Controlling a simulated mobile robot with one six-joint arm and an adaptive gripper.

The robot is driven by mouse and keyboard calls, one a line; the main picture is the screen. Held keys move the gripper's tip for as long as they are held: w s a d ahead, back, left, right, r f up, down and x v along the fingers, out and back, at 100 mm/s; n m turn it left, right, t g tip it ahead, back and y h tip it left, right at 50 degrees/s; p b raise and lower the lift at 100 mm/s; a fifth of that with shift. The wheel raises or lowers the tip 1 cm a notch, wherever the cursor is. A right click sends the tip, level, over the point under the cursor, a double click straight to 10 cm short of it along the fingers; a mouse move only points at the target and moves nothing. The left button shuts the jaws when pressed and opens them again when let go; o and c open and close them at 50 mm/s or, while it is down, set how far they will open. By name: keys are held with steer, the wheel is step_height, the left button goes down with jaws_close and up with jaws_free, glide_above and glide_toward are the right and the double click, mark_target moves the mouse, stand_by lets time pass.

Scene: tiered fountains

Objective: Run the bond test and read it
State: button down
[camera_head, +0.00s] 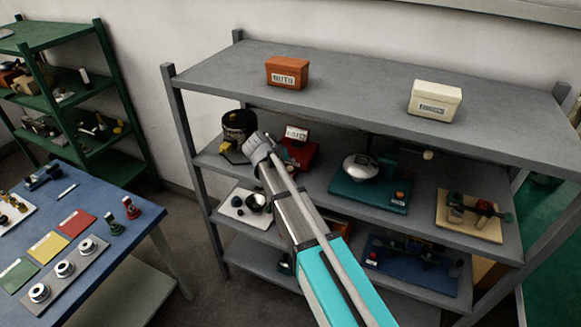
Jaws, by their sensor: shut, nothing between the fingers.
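My arm reaches up from the bottom of the view to the middle shelf. My gripper (251,154) is at its far end, small and mostly covered by the grey wrist; it is shut and empty. A red device (303,154) with a small white panel (297,133) stands just right of the wrist, partly covered by the arm. The marks on the panel are too small to read. A round black device (238,126) with yellow parts stands just left of the wrist. I cannot tell whether the gripper touches either one, or which is the bond tester.
The grey shelf (400,115) holds an orange box (287,73) and a cream box (434,99) on top. A blue table (130,240) with cards and spools stands left. Floor shows between.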

mark_target(290, 168)
steer(key=shift+r+p, duration=2.95)
steer(key=shift+r, duration=0.05)
steer(key=s+d+f+g, duration=0.1)
steer(key=s+d, duration=0.2)
steer(key=d, duration=0.2)
steer(key=s+d+f+g+y, duration=0.1)
steer(key=s+d+f, duration=0.1)
steer(key=s+d, duration=0.2)
steer(key=s+d+f+m+g, duration=0.1)
steer(key=s+d+g, duration=0.1)
steer(key=s+d, duration=0.2)
steer(key=shift+s+d+f+y+b, duration=0.1)
steer(key=shift+d+f+y+b, duration=0.1)
steer(key=shift+d, duration=0.35)
steer(key=shift+s+d+f+y+b, duration=0.1)
steer(key=shift+d+f+b, duration=0.1)
steer(key=shift+d, duration=0.35)
steer(key=s+d+f+g+y, duration=0.1)
steer(key=s+d+y, duration=0.1)
steer(key=s+d, duration=0.2)
steer(key=s+d+f+g+y, duration=0.1)
steer(key=s+d, duration=0.3)
steer(key=s, duration=0.6)
steer(key=shift+g+y+b, duration=0.3)
steer(key=shift+g+y, duration=0.2)
steer(key=shift+g, duration=0.1)
